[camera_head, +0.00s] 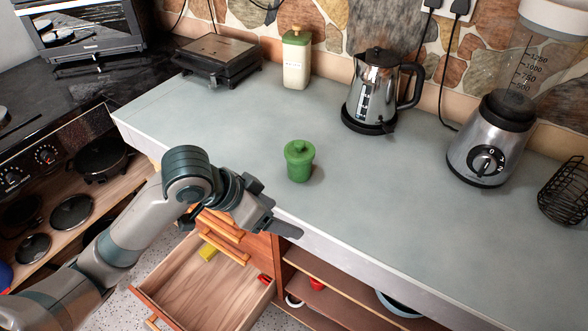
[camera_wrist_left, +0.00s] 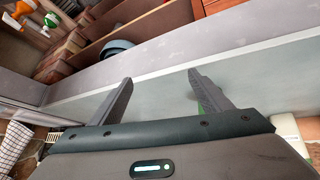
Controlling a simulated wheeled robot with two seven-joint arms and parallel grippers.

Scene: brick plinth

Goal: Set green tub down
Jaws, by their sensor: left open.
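The green tub (camera_head: 300,164), with its lid and knob on, stands upright on the grey countertop (camera_head: 232,125), near the front edge. My left gripper (camera_head: 274,209) is open and empty at the counter's front edge, in front of the tub and a little to its left, apart from it. In the left wrist view the two fingers of my left gripper (camera_wrist_left: 160,83) are spread with nothing between them. A green sliver, likely the tub (camera_wrist_left: 201,106), shows beside the right finger; the rest is hidden. My right gripper is not in view.
A kettle (camera_head: 378,90), a cream canister with a green lid (camera_head: 297,62), a black grill (camera_head: 218,58) and a blender (camera_head: 487,145) stand further back. An open drawer (camera_head: 190,290) juts out below my left arm. The countertop around the tub is clear.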

